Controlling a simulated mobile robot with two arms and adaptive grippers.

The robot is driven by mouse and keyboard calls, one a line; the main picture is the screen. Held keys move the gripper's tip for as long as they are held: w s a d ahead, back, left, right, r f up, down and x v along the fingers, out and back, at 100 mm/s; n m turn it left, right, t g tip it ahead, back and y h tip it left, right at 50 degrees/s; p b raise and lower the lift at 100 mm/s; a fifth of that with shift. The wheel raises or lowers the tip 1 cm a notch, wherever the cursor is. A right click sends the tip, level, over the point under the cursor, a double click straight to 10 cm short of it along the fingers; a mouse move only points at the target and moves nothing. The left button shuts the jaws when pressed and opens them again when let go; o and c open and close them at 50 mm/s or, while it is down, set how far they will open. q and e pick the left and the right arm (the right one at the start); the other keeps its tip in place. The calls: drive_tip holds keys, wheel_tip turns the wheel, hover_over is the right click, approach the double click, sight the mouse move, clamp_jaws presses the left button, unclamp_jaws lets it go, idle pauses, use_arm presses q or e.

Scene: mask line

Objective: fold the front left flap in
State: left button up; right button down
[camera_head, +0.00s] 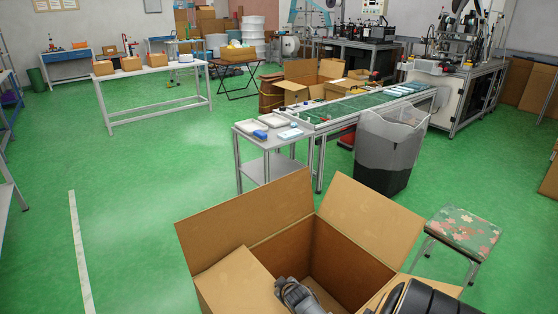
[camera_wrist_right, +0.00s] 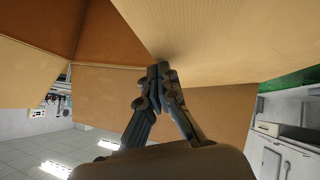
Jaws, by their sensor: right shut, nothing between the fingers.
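An open cardboard box (camera_head: 318,268) stands at the bottom of the head view. Its front left flap (camera_head: 238,284) is a light brown panel at the lower left, slanting up over the box's left side. My right gripper (camera_head: 284,286) is at the right edge of this flap, over the box opening. In the right wrist view my right gripper (camera_wrist_right: 160,72) is shut and empty, its tips close to a light cardboard panel (camera_wrist_right: 225,40); I cannot tell whether they touch. My left gripper is not in view.
The back left flap (camera_head: 245,220) and back right flap (camera_head: 370,220) stand open and slant outward. Another flap (camera_head: 440,287) shows at the lower right beside my dark arm. A stool (camera_head: 462,232), a bin (camera_head: 388,150) and a small table (camera_head: 265,141) stand beyond.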

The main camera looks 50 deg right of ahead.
drive_tip(key=f+b, duration=0.1)
drive_tip(key=f, duration=0.1)
drive_tip(key=d+f+b, duration=0.1)
drive_tip(key=f+b, duration=0.1)
drive_tip(key=f, duration=0.1)
drive_tip(key=shift+s+d, duration=0.15)
drive_tip(key=shift+s, duration=0.05)
drive_tip(key=shift+s+f, duration=0.1)
drive_tip(key=shift+f, duration=0.1)
drive_tip(key=s+a+r+p, duration=0.1)
drive_tip(key=s+r+p, duration=0.5)
drive_tip(key=r, duration=0.5)
drive_tip(key=shift+s+a+r, duration=0.25)
drive_tip(key=shift+a+r, duration=0.05)
drive_tip(key=shift+f, duration=0.1)
